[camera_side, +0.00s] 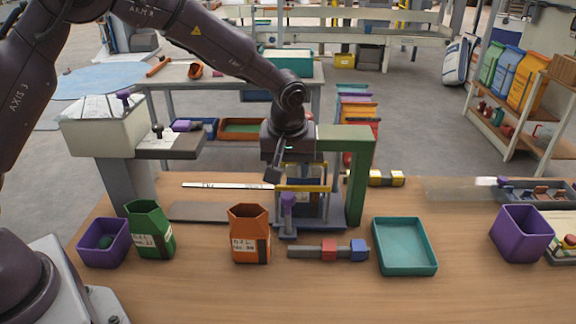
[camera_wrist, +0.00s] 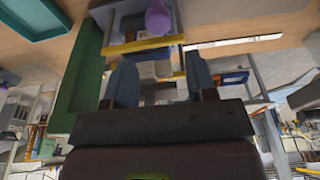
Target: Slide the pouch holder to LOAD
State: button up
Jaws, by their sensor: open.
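The likely pouch holder (camera_side: 288,228) is a grey-blue stand with a purple knob (camera_side: 288,200) at its front, under the green frame (camera_side: 358,180). The knob also shows at the top of the wrist view (camera_wrist: 158,18). A yellow bar (camera_side: 305,188) crosses the stand and also shows in the wrist view (camera_wrist: 142,45). My gripper (camera_side: 288,176) points down above and behind the knob. In the wrist view my gripper (camera_wrist: 160,85) has its fingers apart with nothing clearly held. A pale marked strip (camera_side: 227,185) runs left from the stand; its lettering is too small to read surely.
An orange pouch (camera_side: 250,240) and a green pouch (camera_side: 150,235) stand in front, left of the stand. A grey bar with red and blue blocks (camera_side: 328,251) lies before it. Bare wood lies along the front.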

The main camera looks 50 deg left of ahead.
aim_at(288, 196)
jog(key=shift+s+d+x, duration=0.2)
jog(key=shift+x, duration=1.1)
jog(key=shift+s+d+x, duration=0.15)
jog(key=shift+s+x, duration=0.05)
jog(key=shift+x, duration=1.1)
jog(key=shift+s+d+x, duration=0.2)
jog(key=shift+x, duration=1.1)
jog(key=shift+f, duration=0.2)
jog(key=shift+c, duration=0.2)
jog(key=c, duration=0.7)
jog(key=s+a, duration=0.9)
jog(key=shift+s+a, duration=0.1)
jog(key=shift+s, duration=0.05)
jog(key=o, duration=0.7)
jog(key=shift+o, duration=0.2)
